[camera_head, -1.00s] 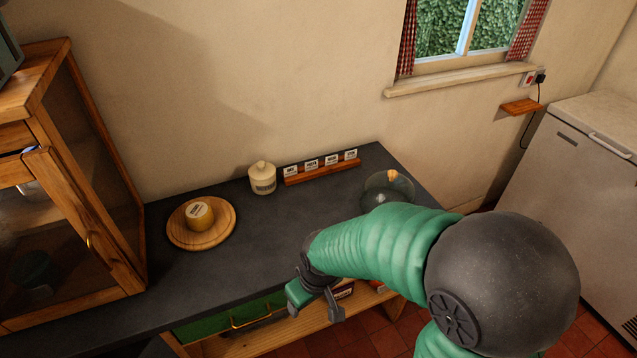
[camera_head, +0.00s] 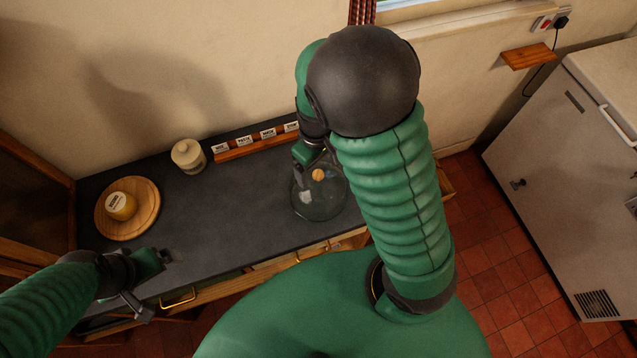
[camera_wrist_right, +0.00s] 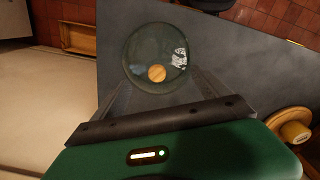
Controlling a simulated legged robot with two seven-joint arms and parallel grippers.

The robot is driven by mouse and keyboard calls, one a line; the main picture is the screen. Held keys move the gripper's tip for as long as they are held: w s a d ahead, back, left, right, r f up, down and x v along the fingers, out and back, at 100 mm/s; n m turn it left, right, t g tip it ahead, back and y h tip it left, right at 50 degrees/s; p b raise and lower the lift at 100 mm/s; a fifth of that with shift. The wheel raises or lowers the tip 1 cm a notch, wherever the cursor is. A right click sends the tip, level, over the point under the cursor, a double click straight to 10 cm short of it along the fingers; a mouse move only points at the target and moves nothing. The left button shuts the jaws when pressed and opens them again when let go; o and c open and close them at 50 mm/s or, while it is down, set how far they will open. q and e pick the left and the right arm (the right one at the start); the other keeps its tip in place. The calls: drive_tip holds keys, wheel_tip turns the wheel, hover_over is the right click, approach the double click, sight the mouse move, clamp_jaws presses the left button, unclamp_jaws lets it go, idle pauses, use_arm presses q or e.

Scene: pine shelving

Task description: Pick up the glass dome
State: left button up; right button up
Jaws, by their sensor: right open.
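The glass dome (camera_head: 318,203) is clear, with a round wooden knob (camera_head: 318,174) on top. It stands on the dark counter near its right end. My right gripper (camera_head: 318,152) is above and behind the dome in the head view, partly hidden by its own wrist. In the right wrist view its open jaws (camera_wrist_right: 161,80) point at the dome (camera_wrist_right: 150,45), with the knob (camera_wrist_right: 157,73) between the fingertips in the picture. I cannot tell whether they touch. My left gripper (camera_head: 158,284) is open and empty at the counter's front edge, lower left.
A round wooden board (camera_head: 147,222) with a yellow labelled item (camera_head: 121,206) lies on the left of the counter (camera_head: 235,215). A cream lidded jar (camera_head: 188,157) and a wooden rack of labels (camera_head: 235,152) stand along the wall. The counter's middle is clear.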

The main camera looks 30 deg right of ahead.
sight(319, 176)
drive_tip(key=f, duration=0.1)
drive_tip(key=w+f, duration=0.1)
drive_tip(key=shift+w+d+f, duration=0.15)
drive_tip(key=shift+d+f, duration=0.05)
drive_tip(key=shift+f, duration=0.2)
drive_tip(key=shift+s+d+f, duration=0.1)
drive_tip(key=shift+s+f, duration=0.1)
drive_tip(key=shift+f, duration=0.45)
drive_tip(key=shift+s+d+f, duration=0.1)
drive_tip(key=shift+s+f, duration=0.1)
drive_tip(key=shift+f, duration=0.4)
drive_tip(key=shift+s+d+f, duration=0.1)
drive_tip(key=shift+s+f, duration=0.05)
drive_tip(key=shift+w+a, duration=0.2)
drive_tip(key=c, duration=0.5)
drive_tip(key=shift+a, duration=0.1)
drive_tip(key=shift+c, duration=1.2)
drive_tip(key=shift+s+a, duration=0.1)
drive_tip(key=shift+s, duration=0.05)
drive_tip(key=c, duration=0.5)
drive_tip(key=shift+s, duration=0.15)
clamp_jaws()
use_arm(q)
drive_tip(key=shift+a+r, duration=0.1)
